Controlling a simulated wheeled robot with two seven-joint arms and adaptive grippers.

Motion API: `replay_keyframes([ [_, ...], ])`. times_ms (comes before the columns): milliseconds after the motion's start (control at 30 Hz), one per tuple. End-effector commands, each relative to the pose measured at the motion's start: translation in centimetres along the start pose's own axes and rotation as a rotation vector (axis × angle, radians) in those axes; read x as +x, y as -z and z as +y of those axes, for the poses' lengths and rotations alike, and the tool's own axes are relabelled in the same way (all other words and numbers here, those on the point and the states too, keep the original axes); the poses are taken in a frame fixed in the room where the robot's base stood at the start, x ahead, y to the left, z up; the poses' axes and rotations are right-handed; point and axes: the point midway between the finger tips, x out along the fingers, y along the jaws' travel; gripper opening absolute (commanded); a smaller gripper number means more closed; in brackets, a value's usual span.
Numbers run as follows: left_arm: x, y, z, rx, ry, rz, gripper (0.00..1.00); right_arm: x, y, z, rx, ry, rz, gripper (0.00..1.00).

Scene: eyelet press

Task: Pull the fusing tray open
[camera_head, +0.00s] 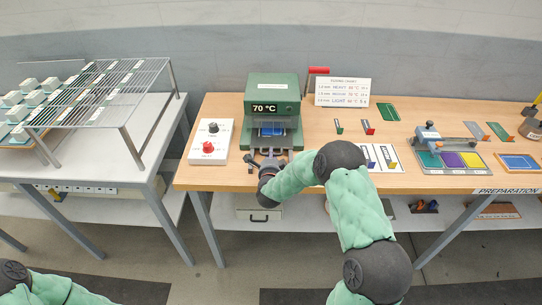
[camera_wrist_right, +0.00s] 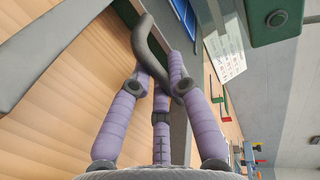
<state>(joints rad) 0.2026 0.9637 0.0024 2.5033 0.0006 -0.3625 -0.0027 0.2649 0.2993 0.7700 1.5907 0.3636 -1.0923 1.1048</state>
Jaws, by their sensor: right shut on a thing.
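The green fusing press (camera_head: 273,92) stands at the back of the wooden table, its display reading 70 °C. A blue piece (camera_head: 271,130) shows in the press opening, on the grey fusing tray; it also shows at the top of the right wrist view (camera_wrist_right: 184,14). My right gripper (camera_head: 268,163) is at the front of the press. In the right wrist view its purple fingers (camera_wrist_right: 161,84) are closed around a dark grey curved handle (camera_wrist_right: 146,42). How far the tray is out is hard to tell. Only part of my left arm shows at bottom left; its gripper is out of view.
A white control box (camera_head: 211,142) with a red knob stands left of the press. A red-handled lever (camera_head: 318,71) rises at the right of the press. Cards and a colour pad holder (camera_head: 450,160) lie to the right. A wire rack (camera_head: 100,92) stands on the left table.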

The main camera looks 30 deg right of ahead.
Motion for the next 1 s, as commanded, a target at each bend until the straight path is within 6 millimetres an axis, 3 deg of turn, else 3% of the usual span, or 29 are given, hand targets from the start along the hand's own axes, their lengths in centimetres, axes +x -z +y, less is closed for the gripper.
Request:
replay_keyframes([
  [167, 0.3, 0.0, -0.1, 0.000, 0.000, 0.000, 0.40, -2.4, -0.1, 0.6, -0.001, -0.003, -0.002, 0.00],
  [533, 0.9, 0.0, -0.3, 0.000, 0.000, 0.000, 0.40, -10.1, -0.1, 2.3, 0.000, -0.003, -0.003, 0.00],
  [700, 0.9, 0.0, -0.3, 0.000, 0.000, 0.000, 0.40, -11.3, -0.1, 2.6, -0.001, -0.003, -0.002, 0.00],
  [967, 0.9, 0.0, -0.3, 0.000, 0.000, 0.000, 0.40, -11.3, 0.0, 2.6, -0.001, -0.003, -0.001, 0.00],
  [1000, 0.9, 0.0, -0.3, 0.000, 0.000, 0.000, 0.40, -11.3, 0.0, 2.6, -0.001, -0.003, -0.001, 0.21],
])
